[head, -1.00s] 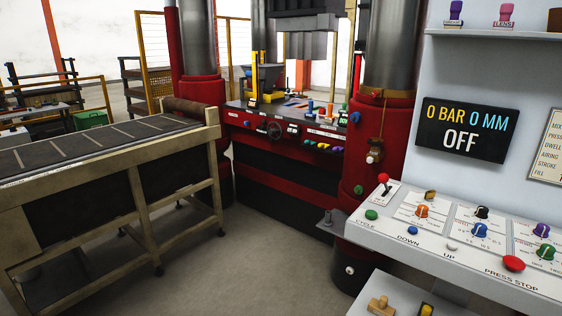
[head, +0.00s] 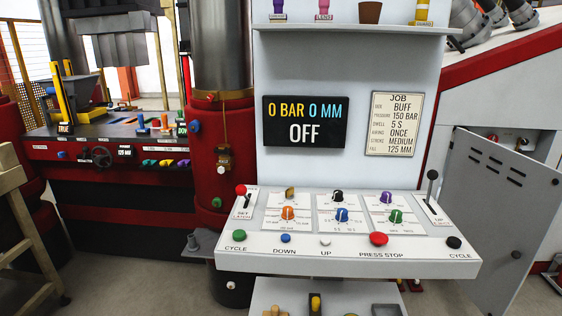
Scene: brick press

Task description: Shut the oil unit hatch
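Part of the opening (head: 508,143) shows above and beside the door, with small red and dark fittings inside. The desk hides part of the door's lower left. Neither of my grippers is in view.
The control desk (head: 345,257) with knobs and buttons stands in front, between me and the hatch. A lower shelf (head: 262,300) juts out below it. The red press (head: 110,215) is at the left. Some floor (head: 130,285) is clear at lower left.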

